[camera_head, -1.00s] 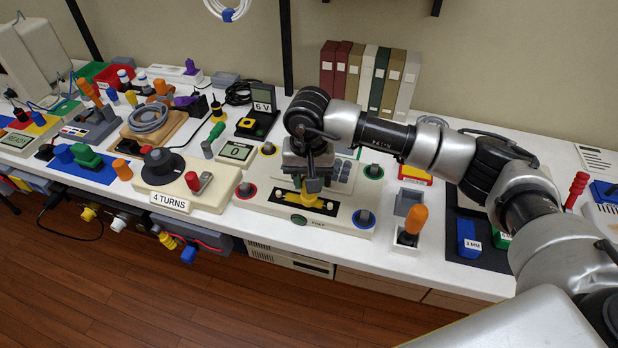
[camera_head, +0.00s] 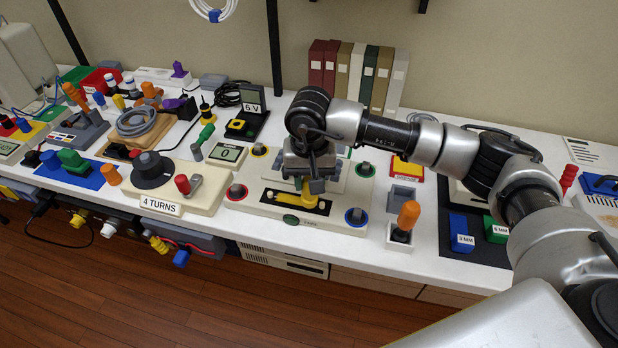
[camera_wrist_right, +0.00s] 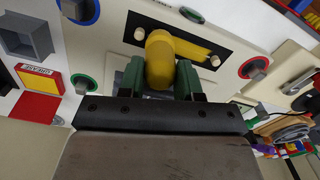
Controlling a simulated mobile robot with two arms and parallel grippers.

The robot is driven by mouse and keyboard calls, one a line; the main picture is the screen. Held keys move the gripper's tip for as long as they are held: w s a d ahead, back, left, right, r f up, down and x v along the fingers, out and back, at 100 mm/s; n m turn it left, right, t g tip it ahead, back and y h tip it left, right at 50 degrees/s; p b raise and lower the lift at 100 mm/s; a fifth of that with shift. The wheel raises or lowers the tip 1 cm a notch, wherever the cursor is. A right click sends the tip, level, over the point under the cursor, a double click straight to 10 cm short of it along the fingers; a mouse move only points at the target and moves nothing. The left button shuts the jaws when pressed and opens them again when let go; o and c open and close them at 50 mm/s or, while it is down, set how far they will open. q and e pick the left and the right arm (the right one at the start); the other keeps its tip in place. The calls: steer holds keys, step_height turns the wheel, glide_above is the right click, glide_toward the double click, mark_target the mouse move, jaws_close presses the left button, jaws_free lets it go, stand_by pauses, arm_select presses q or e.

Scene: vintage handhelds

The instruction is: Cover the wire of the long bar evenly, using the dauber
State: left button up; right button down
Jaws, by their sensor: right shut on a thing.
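My right gripper (camera_head: 314,186) is over the middle of a cream panel (camera_head: 248,207) with coloured corner knobs. In the right wrist view its green-lined fingers (camera_wrist_right: 160,82) are shut on a yellow, rounded tool, seemingly the dauber (camera_wrist_right: 160,58). The tool's end is at a long black bar (camera_wrist_right: 228,52) with pale round studs at its ends. A yellow band (camera_wrist_right: 190,47) runs along the bar; in the head view it also shows to the left of the tool (camera_head: 282,197). I cannot make out the wire, or whether tool and bar touch. My left gripper is out of view.
A 4 TURNS box (camera_head: 200,202) with a black dial stands left of the panel. An orange-handled tool (camera_head: 407,214) stands in a holder to the right, beside a grey open box (camera_head: 402,197). Binders (camera_head: 355,78) stand behind. The table's front edge is close to the panel.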

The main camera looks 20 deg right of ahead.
steer(key=shift+w+a+f+b, duration=0.15)
steer(key=shift+w+a+b, duration=0.5)
steer(key=shift+a, duration=0.35)
steer(key=shift+w+a+b, duration=0.3)
steer(key=shift+w+a, duration=0.1)
steer(key=shift+a, duration=0.25)
steer(key=shift+s+d, duration=0.55)
steer(key=shift+d, duration=0.3)
steer(key=shift+s+d, duration=0.55)
steer(key=shift+d, duration=0.3)
